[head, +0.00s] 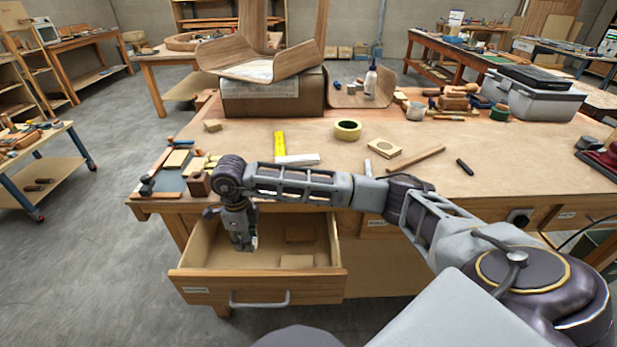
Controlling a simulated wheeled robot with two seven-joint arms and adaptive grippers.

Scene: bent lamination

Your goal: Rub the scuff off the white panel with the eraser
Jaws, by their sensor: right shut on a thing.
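My right gripper (248,245) points down over the open drawer (205,248) at the front of the workbench. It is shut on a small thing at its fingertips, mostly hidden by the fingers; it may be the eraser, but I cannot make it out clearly. Two flat wooden-coloured blocks lie in the drawer to the right of the gripper. A bent plywood piece (225,58) stands on a box at the back of the bench, with a whitish sheet-like patch (252,71) on it, possibly the white panel. No scuff can be made out. My left gripper is not in view.
On the bench (330,185) lie a tape roll (347,130), a yellow strip (279,143), a white strip (297,159), a wooden block with a hole (384,147) and a dowel (416,160). A grey toolbox (535,98) stands at the right. My right arm crosses the bench front.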

